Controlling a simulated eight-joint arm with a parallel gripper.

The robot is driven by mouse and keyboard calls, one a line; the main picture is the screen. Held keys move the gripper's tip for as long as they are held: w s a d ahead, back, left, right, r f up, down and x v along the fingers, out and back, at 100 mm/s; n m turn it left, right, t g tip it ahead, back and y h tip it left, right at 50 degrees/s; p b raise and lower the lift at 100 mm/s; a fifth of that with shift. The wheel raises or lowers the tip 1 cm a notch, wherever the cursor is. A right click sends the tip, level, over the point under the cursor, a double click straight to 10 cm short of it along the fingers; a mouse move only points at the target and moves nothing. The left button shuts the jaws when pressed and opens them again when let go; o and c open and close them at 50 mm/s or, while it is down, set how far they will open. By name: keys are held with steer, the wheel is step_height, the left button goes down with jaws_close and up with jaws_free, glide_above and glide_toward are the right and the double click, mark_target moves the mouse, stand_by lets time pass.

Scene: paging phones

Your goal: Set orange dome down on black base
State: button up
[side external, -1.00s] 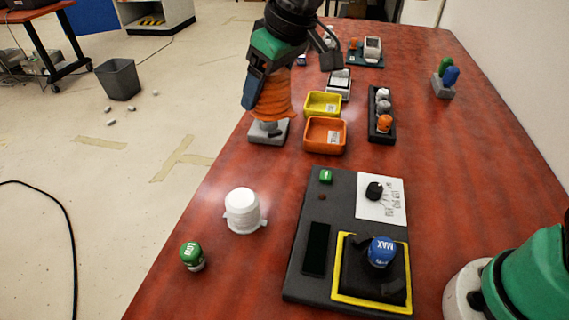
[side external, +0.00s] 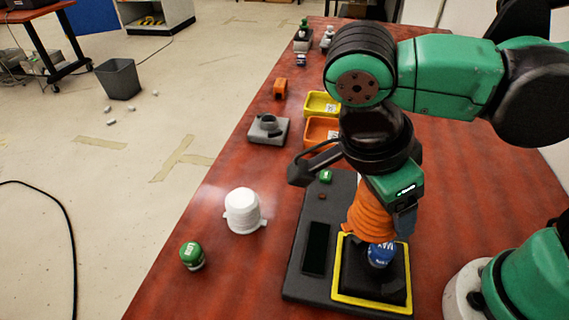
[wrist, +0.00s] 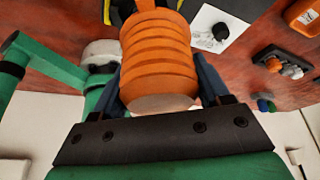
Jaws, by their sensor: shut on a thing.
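My gripper (side external: 383,200) is shut on the ribbed orange dome (side external: 366,218). The dome also fills the middle of the wrist view (wrist: 158,62), between the two blue fingers. In the side view it hangs over the back part of the black base (side external: 362,282), which has a yellow border (side external: 372,304). A blue piece marked MAX (side external: 380,257) stands on this base. The dome's lower edge overlaps the top of the blue piece in the picture. I cannot tell whether they touch.
A white dome (side external: 242,212) and a green-topped piece (side external: 192,257) stand left of the dark panel (side external: 300,275). A grey stand (side external: 268,131) is bare of the dome. Orange (side external: 322,131) and yellow (side external: 320,102) trays lie farther back. The wrist view shows a black rack (wrist: 285,58).

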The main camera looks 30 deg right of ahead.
mark_target(388, 245)
steer(key=s+m, duration=0.1)
steer(key=d+m+g, duration=0.1)
steer(key=shift+s+d+f+m, duration=0.1)
steer(key=shift+s+f+m, duration=0.15)
steer(key=shift+s+m, duration=0.15)
steer(key=shift+s+d+f+m, duration=0.1)
steer(key=shift+s+f+m, duration=0.1)
steer(key=shift+f+m, duration=0.1)
steer(key=shift+f+y, duration=0.3)
steer(key=shift+f, duration=0.7)
steer(key=shift+f, duration=1.2)
stand_by(0.6)
steer(key=shift+f, duration=0.3)
steer(key=shift+f, duration=0.4)
steer(key=shift+f, duration=0.25)
steer(key=shift+f, duration=0.6)
stand_by(1.1)
